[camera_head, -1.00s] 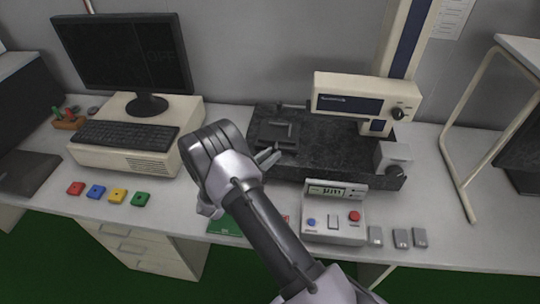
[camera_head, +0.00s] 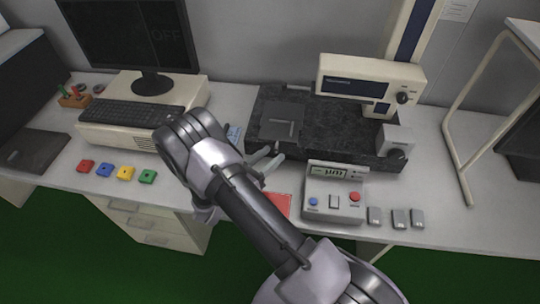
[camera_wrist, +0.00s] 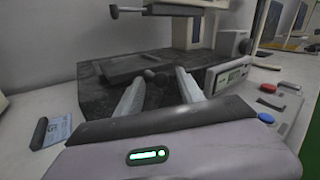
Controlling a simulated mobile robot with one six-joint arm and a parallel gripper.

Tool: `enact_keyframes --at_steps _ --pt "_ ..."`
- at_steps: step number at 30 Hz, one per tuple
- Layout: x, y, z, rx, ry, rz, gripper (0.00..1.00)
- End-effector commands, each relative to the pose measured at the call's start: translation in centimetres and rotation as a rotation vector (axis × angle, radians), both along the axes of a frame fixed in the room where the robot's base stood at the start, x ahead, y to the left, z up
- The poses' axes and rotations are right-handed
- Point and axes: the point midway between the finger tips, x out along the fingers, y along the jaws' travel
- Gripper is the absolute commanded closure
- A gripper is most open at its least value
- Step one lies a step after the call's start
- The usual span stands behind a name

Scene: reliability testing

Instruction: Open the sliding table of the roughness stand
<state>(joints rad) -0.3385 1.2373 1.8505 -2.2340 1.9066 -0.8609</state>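The roughness stand has a black granite base (camera_head: 345,135), a beige measuring head (camera_head: 368,82) and a column. A dark square plate, seemingly the sliding table (camera_head: 280,121), lies at the base's left part; it also shows in the wrist view (camera_wrist: 128,70). A small dark knob (camera_wrist: 158,79) sits near the plate's front edge. My gripper (camera_head: 266,161) is at the front left edge of the base. In the wrist view its two pale fingers (camera_wrist: 160,88) are apart, with the knob seen between them. Whether they touch it I cannot tell.
A control box (camera_head: 334,195) with a display and buttons stands right of my gripper. A red card (camera_head: 278,203) lies beside it and a blue-white card (camera_wrist: 58,130) lies left of the base. A keyboard (camera_head: 132,113) and computer are further left. Several coloured blocks line the front edge.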

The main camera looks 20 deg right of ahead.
Motion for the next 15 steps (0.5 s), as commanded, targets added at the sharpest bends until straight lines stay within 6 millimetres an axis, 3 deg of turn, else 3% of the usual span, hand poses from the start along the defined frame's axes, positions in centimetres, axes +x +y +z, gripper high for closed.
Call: enact_keyframes --at_steps 9,11,15 --pt "-0.2 0.6 0.1 0.000 0.000 0.001 0.55" --pt "-0.5 1.5 0.2 0.000 0.000 0.003 0.55" --pt "-2.0 5.5 0.3 0.000 -0.001 0.007 0.55"
